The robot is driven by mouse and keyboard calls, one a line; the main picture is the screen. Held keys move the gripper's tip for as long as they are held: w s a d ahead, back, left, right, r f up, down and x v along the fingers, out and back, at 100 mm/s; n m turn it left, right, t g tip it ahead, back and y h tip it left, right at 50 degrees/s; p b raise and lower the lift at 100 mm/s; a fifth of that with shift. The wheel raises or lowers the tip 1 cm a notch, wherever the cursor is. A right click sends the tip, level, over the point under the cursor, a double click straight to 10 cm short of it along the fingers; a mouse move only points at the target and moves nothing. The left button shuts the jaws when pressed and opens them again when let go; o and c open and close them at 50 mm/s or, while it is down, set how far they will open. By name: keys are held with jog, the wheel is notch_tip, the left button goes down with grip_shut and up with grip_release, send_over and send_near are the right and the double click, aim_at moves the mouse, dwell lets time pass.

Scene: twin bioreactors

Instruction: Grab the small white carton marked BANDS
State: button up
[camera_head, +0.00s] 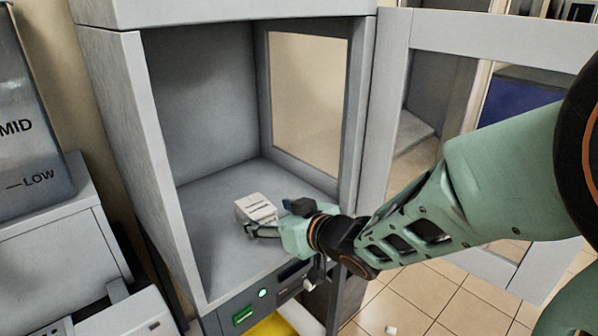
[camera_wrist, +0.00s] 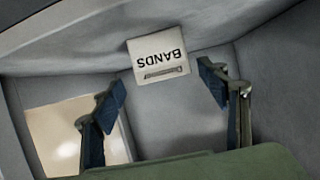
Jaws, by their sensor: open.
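The small white carton (camera_head: 256,207) sits on the floor of an open grey cabinet (camera_head: 215,196) in the head view. In the wrist view the carton (camera_wrist: 158,56) shows its BANDS label upside down, near the top middle. My gripper (camera_head: 262,229) reaches in through the cabinet's open front and is close to the carton, overlapping its lower right side in the head view. In the wrist view my gripper (camera_wrist: 163,92) is open, with its dark finger pads apart. The carton lies ahead, between the lines of the two fingers, and nothing is held.
The cabinet's side wall has a window (camera_head: 306,100). Its glazed door (camera_head: 392,110) stands open at the right, behind my arm. The cabinet floor around the carton is otherwise clear.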

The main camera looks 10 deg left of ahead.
aim_at(256, 210)
jog(key=b+x, duration=0.1)
jog(key=x, duration=0.1)
jog(key=b+x, duration=0.1)
jog(key=x, duration=0.2)
jog(key=shift+s+a, duration=0.2)
jog(key=shift+a, duration=0.05)
jog(key=shift+w+a, duration=0.2)
jog(key=shift+w, duration=0.1)
jog(key=shift+c, duration=0.2)
jog(key=c, duration=1.3)
